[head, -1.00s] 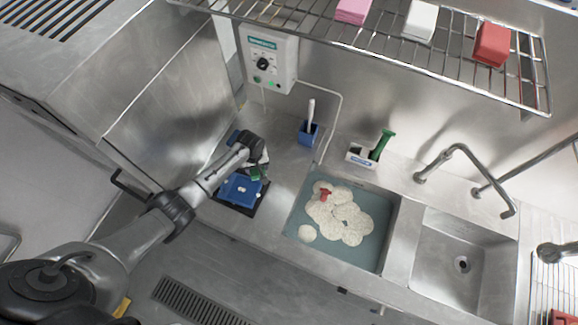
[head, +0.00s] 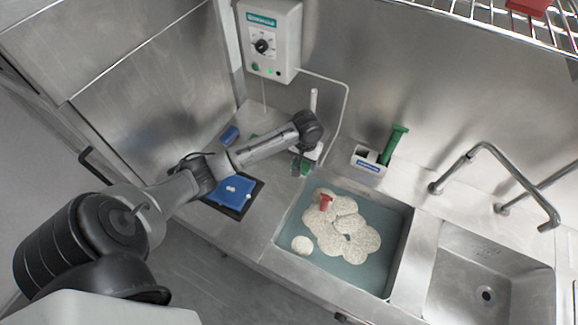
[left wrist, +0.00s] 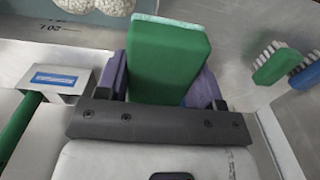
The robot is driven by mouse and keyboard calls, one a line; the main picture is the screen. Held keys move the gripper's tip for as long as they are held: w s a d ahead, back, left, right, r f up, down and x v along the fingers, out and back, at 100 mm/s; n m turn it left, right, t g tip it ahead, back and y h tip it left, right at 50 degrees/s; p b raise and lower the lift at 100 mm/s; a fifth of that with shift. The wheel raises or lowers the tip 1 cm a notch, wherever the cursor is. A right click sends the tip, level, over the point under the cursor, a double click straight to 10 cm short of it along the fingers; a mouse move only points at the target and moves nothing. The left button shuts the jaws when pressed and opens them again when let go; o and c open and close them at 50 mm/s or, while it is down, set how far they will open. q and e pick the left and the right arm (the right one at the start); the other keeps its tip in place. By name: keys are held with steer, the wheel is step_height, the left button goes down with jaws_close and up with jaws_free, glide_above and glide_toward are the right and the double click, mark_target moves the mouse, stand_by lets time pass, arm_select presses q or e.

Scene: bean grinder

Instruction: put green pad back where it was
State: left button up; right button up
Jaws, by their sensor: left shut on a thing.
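The green pad (left wrist: 168,60) is a thick green block with a pale edge along its top, clear in the left wrist view. My left gripper (left wrist: 165,85) is shut on it, a purple finger on each side. In the head view, the left gripper (head: 301,162) hangs over the counter just behind the filled sink's back left corner, with a bit of the green pad (head: 305,169) showing below it. The white holder (head: 368,161) with a blue label stands to its right, holding a green upright piece (head: 393,145). It also shows in the left wrist view (left wrist: 60,78).
The right sink (head: 475,250) is empty beside a tall faucet (head: 490,150). A blue board (head: 229,192) lies left. A white control box (head: 270,40) is on the wall.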

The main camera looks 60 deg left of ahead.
arm_select(q)
glide_above(281, 165)
step_height(281, 165, down, 6)
steer(key=shift+a+f+b, duration=0.1)
steer(key=shift+f+b, duration=0.1)
steer(key=shift+b, duration=0.15)
steer(key=shift+f+b, duration=0.3)
steer(key=shift+f, duration=1.65)
steer(key=o, duration=0.8)
steer(key=shift+f, duration=0.15)
steer(key=shift+o, duration=0.2)
